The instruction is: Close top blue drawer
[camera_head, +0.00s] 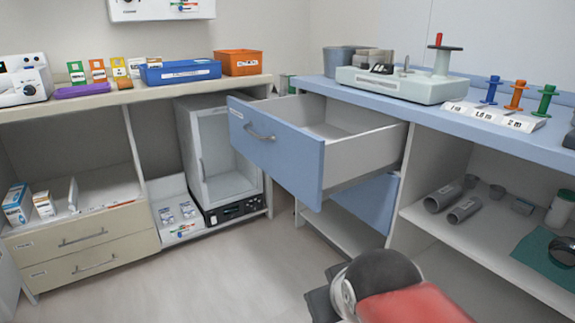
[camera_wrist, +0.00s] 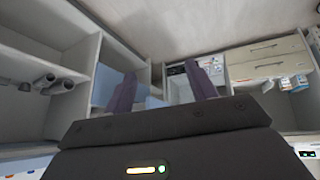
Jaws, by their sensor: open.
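The top blue drawer (camera_head: 275,150) is pulled far out from under the blue counter at the right, in the head view. Its front has a grey bar handle (camera_head: 259,133), and its white inside looks empty. A second blue drawer (camera_head: 368,203) below it sits back in the cabinet, partly hidden. My gripper (camera_wrist: 163,88) shows in the wrist view with its two dark fingers spread apart and nothing between them. Blue panels (camera_wrist: 106,84) show beside and behind the left finger; I cannot tell which drawer they belong to. In the head view my arm is low, in front of the drawer and apart from it.
The blue counter (camera_head: 540,147) carries a pale device (camera_head: 400,84) and coloured stands. Open shelves below hold grey cylinders (camera_head: 442,198). At the left, a wooden counter (camera_head: 110,98) stands over beige drawers (camera_head: 85,240) and a glass-doored cabinet (camera_head: 218,155). The floor (camera_head: 210,275) before the drawer is clear.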

